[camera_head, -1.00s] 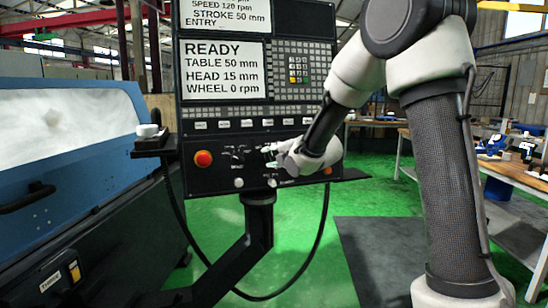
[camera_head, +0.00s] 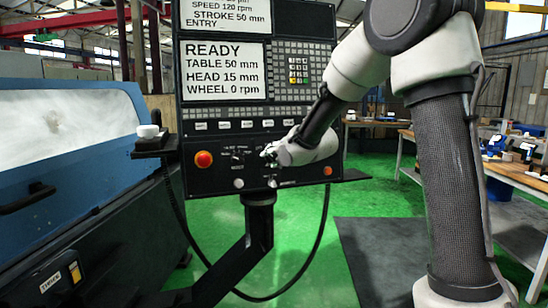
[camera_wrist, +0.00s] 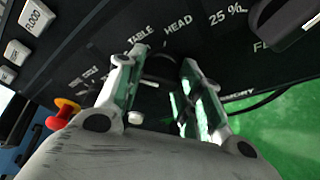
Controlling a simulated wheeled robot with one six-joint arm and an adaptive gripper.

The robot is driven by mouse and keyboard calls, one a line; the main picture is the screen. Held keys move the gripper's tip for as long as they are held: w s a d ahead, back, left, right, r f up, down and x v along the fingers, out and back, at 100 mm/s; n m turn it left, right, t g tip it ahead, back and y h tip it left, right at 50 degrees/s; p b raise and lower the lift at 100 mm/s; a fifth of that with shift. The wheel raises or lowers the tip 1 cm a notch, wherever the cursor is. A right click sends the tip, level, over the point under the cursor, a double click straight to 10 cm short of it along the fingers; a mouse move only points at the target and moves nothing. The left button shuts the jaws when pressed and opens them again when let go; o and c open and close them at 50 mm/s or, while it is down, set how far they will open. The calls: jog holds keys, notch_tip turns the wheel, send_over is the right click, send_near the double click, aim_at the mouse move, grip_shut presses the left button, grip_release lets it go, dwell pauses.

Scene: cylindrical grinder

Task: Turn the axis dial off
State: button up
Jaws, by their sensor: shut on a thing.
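The axis dial (camera_wrist: 162,64) is a dark round knob on the black control panel, below the printed words TABLE and HEAD in the wrist view. My gripper (camera_wrist: 165,58) has one finger on each side of it and is shut on it. The dial's pointer is too dark to read, so I cannot tell its setting. In the head view my gripper (camera_head: 267,155) is at the lower middle of the panel and hides the dial.
A red emergency button (camera_head: 203,159) sits at the panel's left. A second dark dial (camera_wrist: 285,22) with a 25 % mark is close by at upper right in the wrist view. The screen (camera_head: 222,70) reads READY, table 50 mm, head 15 mm, wheel 0 rpm.

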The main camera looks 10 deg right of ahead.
jog(key=o, duration=1)
jog(key=shift+o, duration=0.2)
jog(key=shift+s, duration=0.1)
jog(key=v, duration=1.1)
jog(key=shift+s, duration=0.35)
jog(key=shift+d+r, duration=0.1)
